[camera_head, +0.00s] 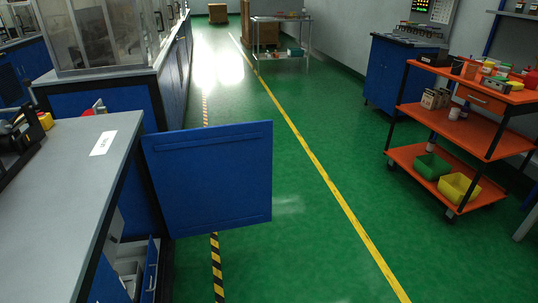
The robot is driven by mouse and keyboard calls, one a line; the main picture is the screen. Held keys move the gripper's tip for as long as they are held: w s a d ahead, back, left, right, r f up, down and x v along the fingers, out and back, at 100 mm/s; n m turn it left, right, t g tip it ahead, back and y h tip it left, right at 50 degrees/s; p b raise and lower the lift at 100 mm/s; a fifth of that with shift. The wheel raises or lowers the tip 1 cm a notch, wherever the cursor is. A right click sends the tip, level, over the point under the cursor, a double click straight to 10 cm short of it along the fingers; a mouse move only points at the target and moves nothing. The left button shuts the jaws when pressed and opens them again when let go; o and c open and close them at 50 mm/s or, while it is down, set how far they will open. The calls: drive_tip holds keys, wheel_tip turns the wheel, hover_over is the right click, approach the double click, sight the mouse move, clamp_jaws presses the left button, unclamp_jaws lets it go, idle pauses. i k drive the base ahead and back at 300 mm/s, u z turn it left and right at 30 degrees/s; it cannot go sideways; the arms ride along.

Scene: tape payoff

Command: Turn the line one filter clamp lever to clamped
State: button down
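I cannot make out a line one filter clamp lever for certain in the head view. A small red part (97,108) with a pale piece beside it shows at the left, behind the grey worktop (75,190); it is too small to tell what it is. A black device (18,138) with a yellow part (46,120) sits at the worktop's far left, cut by the picture edge. My gripper is not in view.
A blue cabinet door (210,178) stands open across the floor beside the worktop. An open drawer (150,272) is below. An orange cart (462,92) and a blue cabinet (395,75) stand at the right. Green floor (300,230) is clear between.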

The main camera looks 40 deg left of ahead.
sight(109, 236)
drive_tip(key=i, duration=0.7)
drive_tip(key=u, duration=2.55)
drive_tip(key=i, duration=1.5)
